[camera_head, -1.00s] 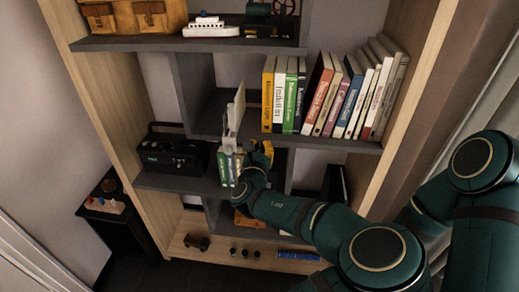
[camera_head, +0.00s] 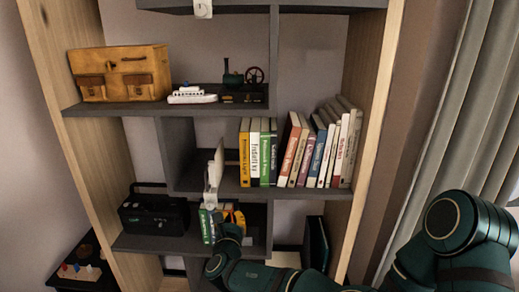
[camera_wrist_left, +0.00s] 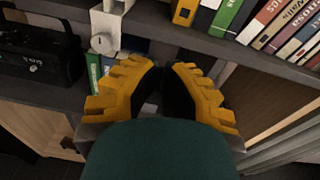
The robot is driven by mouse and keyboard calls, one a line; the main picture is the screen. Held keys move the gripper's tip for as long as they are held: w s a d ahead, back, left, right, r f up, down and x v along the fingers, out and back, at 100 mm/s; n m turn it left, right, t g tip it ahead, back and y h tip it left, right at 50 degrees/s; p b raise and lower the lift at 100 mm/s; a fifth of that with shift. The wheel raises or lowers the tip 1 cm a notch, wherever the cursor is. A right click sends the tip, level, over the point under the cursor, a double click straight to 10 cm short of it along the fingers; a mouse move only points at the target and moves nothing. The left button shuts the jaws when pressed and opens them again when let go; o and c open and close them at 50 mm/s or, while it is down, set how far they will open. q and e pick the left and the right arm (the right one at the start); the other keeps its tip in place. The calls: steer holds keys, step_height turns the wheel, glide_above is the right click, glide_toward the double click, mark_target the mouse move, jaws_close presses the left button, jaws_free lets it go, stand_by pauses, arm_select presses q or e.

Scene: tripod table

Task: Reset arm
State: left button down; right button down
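My left gripper (camera_head: 233,218) shows in the head view at the bookcase, in front of the lower middle shelf, with its green arm reaching up from the lower right. In the left wrist view, the yellow fingers of this gripper (camera_wrist_left: 165,70) are a little apart with nothing seen between them. A white upright piece (camera_head: 214,170) stands at the shelf edge just above and left of the gripper; it also shows in the left wrist view (camera_wrist_left: 104,38). Green and blue books (camera_head: 207,222) stand just left of the fingers. My right gripper is not in view.
The bookcase holds a row of books (camera_head: 300,152), a black radio (camera_head: 155,215), a brown case (camera_head: 120,74), a white toy ship (camera_head: 192,95) and a toy steam engine (camera_head: 240,82). A small dark table (camera_head: 82,268) stands at lower left. A curtain (camera_head: 445,110) hangs at right.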

arm_select(q)
steer(key=s+a+f+n+g+y, duration=0.1)
steer(key=s+a+f+n+g, duration=0.3)
steer(key=f, duration=0.3)
steer(key=s+a+f+n+g+y, duration=0.1)
steer(key=s+a+f+n+g, duration=0.1)
steer(key=s+a+f+n, duration=0.35)
steer(key=s+a+f+n+g+y, duration=0.1)
steer(key=s+a+f+n+g, duration=0.3)
steer(key=f, duration=0.6)
steer(key=s+d+f+n+g+h, duration=0.2)
steer(key=s+d+f+n, duration=0.15)
steer(key=s+n, duration=0.3)
steer(key=s+d+f+n+g+h, duration=0.2)
steer(key=s+d+f+n, duration=0.15)
steer(key=s+n, duration=0.3)
steer(key=s+d+r+n+g+h, duration=0.2)
steer(key=s+d+r+n+h, duration=0.2)
steer(key=d+n, duration=0.3)
steer(key=shift+s+r+n, duration=0.2)
steer(key=shift+r+n, duration=0.35)
steer(key=shift+n, duration=0.7)
steer(key=shift+d, duration=0.1)
